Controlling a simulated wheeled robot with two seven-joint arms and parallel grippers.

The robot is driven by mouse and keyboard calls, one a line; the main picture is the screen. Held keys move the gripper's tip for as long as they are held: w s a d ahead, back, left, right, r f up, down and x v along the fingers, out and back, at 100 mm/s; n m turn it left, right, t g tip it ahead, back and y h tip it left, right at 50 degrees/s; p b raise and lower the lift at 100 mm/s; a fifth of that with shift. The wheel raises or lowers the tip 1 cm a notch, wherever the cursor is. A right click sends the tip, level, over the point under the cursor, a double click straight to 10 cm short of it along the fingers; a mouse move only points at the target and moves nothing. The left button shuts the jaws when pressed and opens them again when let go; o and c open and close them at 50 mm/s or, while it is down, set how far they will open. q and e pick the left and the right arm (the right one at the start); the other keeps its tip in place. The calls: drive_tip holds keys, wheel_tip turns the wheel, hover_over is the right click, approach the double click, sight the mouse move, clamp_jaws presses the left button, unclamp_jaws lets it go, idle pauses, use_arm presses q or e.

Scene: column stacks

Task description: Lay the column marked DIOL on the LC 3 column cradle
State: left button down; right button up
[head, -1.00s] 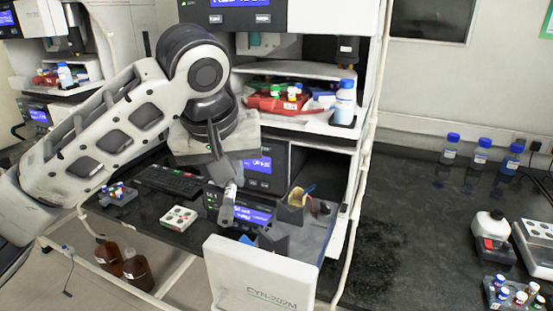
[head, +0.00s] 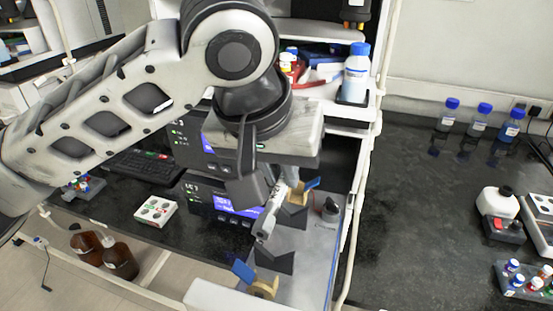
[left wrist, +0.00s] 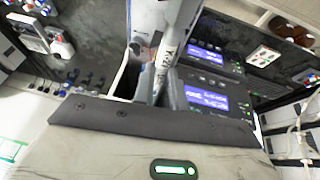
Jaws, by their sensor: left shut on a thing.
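My left gripper (head: 266,188) is shut on a slim grey-white column (head: 267,224), which slants downward from the fingers. In the left wrist view the column (left wrist: 160,76) carries dark lettering that I cannot read with certainty. The column cradle shows as two dark notched blocks, a far one (head: 294,217) and a near one (head: 275,261), on a grey pulled-out tray beside the unit labelled LC 3 (head: 195,188). The column's lower end overlaps the space between the blocks in the head view; I cannot tell whether it touches them. My right gripper is out of view.
Tan and blue pieces stand by the near block (head: 262,288) and the far block (head: 298,194). A blue-capped bottle (head: 355,76) stands on the shelf above. A white box (head: 155,212) lies on the left bench. The right bench has free room in its middle.

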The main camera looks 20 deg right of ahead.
sight(277, 186)
use_arm(q)
drive_tip(key=shift+f+b, duration=0.3)
drive_tip(key=shift+f, duration=0.35)
wheel_tip(277, 186, down, 2)
drive_tip(key=b, duration=0.3)
drive_tip(key=shift+f, duration=0.25)
drive_tip(key=shift+w+f+b, duration=0.1)
drive_tip(key=shift+f+b, duration=1.45)
drive_tip(key=shift+f, duration=1.4)
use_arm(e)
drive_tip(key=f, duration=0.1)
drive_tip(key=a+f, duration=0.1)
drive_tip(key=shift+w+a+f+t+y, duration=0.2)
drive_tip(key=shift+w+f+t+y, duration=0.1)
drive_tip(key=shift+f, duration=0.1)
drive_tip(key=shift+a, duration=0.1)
use_arm(q)
drive_tip(key=shift+f, duration=0.65)
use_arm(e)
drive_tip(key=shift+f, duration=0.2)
use_arm(q)
drive_tip(key=c, duration=1.3)
unclamp_jaws()
drive_tip(key=shift+c, duration=0.2)
